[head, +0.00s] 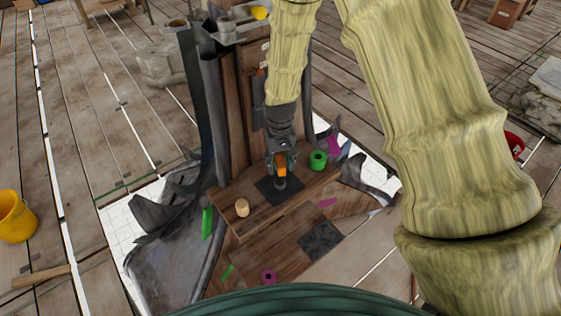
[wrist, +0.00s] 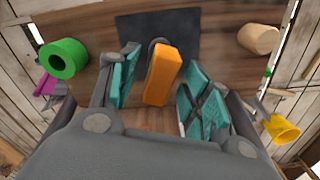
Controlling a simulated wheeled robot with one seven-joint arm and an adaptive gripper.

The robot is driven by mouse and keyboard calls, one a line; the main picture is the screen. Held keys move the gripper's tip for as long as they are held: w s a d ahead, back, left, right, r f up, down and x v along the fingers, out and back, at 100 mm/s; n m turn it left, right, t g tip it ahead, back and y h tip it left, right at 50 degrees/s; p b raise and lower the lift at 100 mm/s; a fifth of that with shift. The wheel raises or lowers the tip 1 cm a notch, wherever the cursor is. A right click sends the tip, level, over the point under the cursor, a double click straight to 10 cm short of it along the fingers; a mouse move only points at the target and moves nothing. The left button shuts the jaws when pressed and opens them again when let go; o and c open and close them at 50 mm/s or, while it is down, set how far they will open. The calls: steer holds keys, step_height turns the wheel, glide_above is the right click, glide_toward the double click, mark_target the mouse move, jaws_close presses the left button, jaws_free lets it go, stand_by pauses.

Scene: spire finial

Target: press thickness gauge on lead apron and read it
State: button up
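An orange block-shaped piece, likely the thickness gauge (head: 282,168), stands over a dark square sheet on the wooden ledge. In the head view a grey round foot shows below it, on the sheet. The dark sheet, perhaps the lead apron (head: 265,187), lies flat; it also shows in the wrist view (wrist: 185,25). My gripper (wrist: 158,88) points down with its teal-padded fingers on either side of the orange gauge (wrist: 162,72). Narrow gaps show between pads and gauge, so it looks open around it. No reading face is visible.
A green roll (head: 318,160) stands right of the sheet and a wooden cylinder (head: 242,208) to its left. Upright boards and dark sheeting (head: 212,110) rise behind the ledge. A second dark square (head: 321,240) lies lower down. A yellow bucket (head: 15,216) stands far left.

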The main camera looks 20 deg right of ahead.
step_height(320, 180, up, 12)
stand_by(0.8)
